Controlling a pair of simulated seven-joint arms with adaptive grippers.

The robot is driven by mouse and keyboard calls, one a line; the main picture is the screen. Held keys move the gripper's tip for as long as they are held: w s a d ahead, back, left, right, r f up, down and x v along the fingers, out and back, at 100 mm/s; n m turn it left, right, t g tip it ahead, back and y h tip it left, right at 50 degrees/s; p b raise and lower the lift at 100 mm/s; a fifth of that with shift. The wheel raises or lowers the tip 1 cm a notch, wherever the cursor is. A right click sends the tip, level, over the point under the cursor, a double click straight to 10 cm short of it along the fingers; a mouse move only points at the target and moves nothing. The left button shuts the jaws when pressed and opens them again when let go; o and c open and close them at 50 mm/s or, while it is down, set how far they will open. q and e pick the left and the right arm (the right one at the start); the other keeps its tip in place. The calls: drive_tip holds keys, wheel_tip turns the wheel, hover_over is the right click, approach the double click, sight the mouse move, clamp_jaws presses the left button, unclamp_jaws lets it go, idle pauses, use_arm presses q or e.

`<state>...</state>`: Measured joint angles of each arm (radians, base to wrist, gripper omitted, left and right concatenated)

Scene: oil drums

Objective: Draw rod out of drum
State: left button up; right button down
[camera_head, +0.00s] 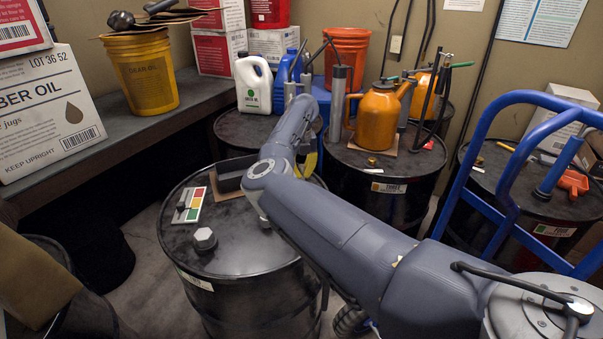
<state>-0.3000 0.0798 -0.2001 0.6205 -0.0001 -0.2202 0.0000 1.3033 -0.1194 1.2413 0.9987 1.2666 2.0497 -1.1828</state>
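A black oil drum (235,290) stands in front, left of centre. A hex-headed bung (205,239) and a small white card with coloured patches (189,206) are on its lid. My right arm reaches in from the lower right, bends above this drum's lid and rises toward the drums behind. The end of my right gripper (298,86) seems to be the grey prongs in front of the blue jug; what lies between them is unclear. I cannot pick out a rod with certainty; my arm covers part of the lid. My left gripper is not in view.
Behind are a drum with an orange can (378,118) and a grey pump cylinder (338,100), and a drum with a white jug (253,85). A blue hand truck (511,165) stands right. A bench (170,122) with boxes and a yellow bucket (145,75) runs left.

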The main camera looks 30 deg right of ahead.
drive_tip(key=shift+r, duration=0.2)
drive_tip(key=shift+r, duration=1.3)
drive_tip(key=shift+r, duration=4.3)
wheel_tip(320, 180, up, 12)
drive_tip(key=shift+f, duration=0.25)
wheel_tip(320, 180, up, 10)
hover_over(302, 166)
drive_tip(key=shift+w+f, duration=0.1)
drive_tip(key=shift+f, duration=0.1)
